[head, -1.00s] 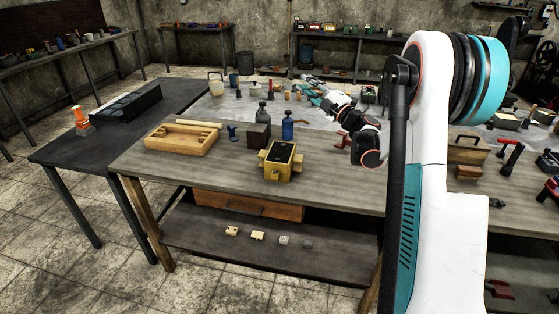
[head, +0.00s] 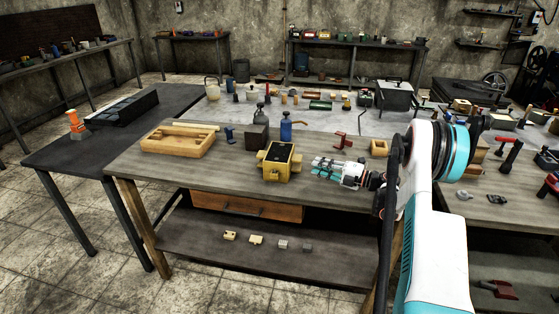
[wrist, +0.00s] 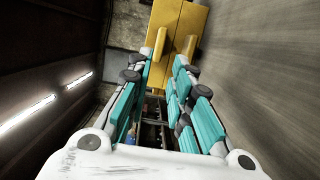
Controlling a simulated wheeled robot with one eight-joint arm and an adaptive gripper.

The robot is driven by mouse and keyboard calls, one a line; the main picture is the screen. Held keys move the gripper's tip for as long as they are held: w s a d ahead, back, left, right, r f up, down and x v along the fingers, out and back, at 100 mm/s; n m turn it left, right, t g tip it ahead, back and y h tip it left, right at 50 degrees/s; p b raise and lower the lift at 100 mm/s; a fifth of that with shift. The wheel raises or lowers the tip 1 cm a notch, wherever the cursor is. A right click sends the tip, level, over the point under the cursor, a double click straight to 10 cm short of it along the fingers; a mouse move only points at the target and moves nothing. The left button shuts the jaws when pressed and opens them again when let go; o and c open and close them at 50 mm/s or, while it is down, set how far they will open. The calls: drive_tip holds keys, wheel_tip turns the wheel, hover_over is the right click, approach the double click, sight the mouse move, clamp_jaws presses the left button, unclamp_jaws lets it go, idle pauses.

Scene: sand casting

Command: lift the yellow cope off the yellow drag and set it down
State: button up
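The yellow cope (head: 268,158) sits on the yellow drag (head: 275,177) as one stacked box near the table's front edge. Its top is filled with black sand, and the seam is hard to make out. My gripper (head: 314,165) is just right of the box at about its height, pointing left at it. In the wrist view, the yellow box (wrist: 183,18) is ahead of the fingers, with yellow lugs sticking out towards me. My gripper (wrist: 165,75) is open there and holds nothing. I cannot tell which lug belongs to which half.
A wooden frame (head: 158,146) lies left on the table. A dark block (head: 255,138) and a blue bottle (head: 286,130) stand close behind the box. A red tool (head: 343,141) lies behind my gripper.

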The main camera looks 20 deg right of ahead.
sight(301, 160)
drive_tip(key=x, duration=0.2)
drive_tip(key=shift+w+a, duration=0.25)
drive_tip(key=shift+w, duration=0.05)
drive_tip(key=b+x, duration=0.2)
drive_tip(key=x, duration=0.3)
drive_tip(key=shift+s+a+b, duration=0.1)
drive_tip(key=shift+a+b, duration=0.1)
drive_tip(key=shift+b, duration=0.15)
drive_tip(key=shift+r, duration=0.1)
drive_tip(key=shift+c, duration=0.6)
drive_tip(key=shift+r, duration=0.1)
clamp_jaws()
